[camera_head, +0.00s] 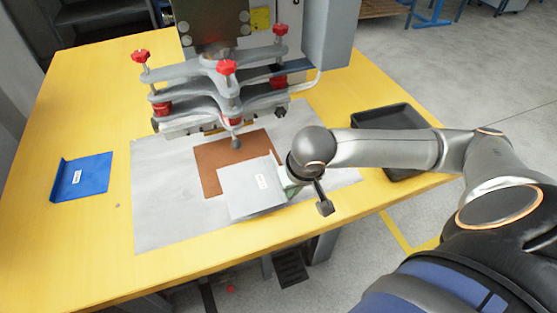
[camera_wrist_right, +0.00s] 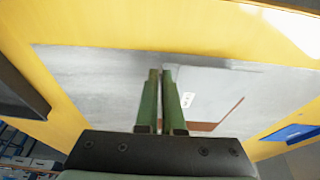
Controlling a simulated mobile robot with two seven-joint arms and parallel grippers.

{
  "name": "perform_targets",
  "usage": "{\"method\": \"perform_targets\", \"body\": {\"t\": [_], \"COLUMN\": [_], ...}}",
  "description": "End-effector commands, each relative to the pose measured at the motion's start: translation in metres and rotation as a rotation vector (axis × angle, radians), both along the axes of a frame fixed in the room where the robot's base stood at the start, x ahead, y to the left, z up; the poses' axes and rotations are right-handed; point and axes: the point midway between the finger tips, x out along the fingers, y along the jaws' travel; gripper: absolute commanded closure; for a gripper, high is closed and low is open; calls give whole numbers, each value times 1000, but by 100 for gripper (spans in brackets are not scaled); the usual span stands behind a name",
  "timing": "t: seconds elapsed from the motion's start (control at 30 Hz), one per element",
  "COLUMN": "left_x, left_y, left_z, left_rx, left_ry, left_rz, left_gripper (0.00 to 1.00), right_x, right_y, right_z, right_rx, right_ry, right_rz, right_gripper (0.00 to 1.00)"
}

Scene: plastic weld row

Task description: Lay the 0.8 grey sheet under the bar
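The grey sheet (camera_head: 246,200), with a small white label, lies over part of a brown sheet (camera_head: 215,160) in front of the press. It also shows in the right wrist view (camera_wrist_right: 208,92). My right gripper (camera_head: 287,184) is at the sheet's right edge; its green fingers (camera_wrist_right: 163,90) are close together there and appear shut on its raised lip. The bar (camera_head: 190,128) is under the press's clamp frame, behind the grey sheet. I cannot tell whether the sheet touches the surface below. My left gripper is not in view.
A pale metal plate (camera_head: 160,220) covers the middle of the yellow table (camera_head: 60,255). A blue sheet (camera_head: 85,178) with a raised edge lies at the left. A black tray (camera_head: 385,118) stands at the right, behind my right arm. The press has red knobs (camera_head: 226,67).

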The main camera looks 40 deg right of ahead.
Motion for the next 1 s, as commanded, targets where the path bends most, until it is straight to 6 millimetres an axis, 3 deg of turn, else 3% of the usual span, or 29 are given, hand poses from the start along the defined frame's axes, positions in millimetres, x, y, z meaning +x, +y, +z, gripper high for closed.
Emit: {"method": "perform_targets", "body": {"t": [0.27,1.0], "left_x": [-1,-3], "left_y": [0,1], "left_z": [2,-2], "left_rx": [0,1], "left_ry": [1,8], "left_rz": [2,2], "left_gripper": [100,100], "right_x": [9,81], "right_y": [-5,-21], "right_z": [0,-4], "right_rx": [1,2], "right_ry": [-1,-1], "right_rz": [2,1], "right_gripper": [100,100]}}
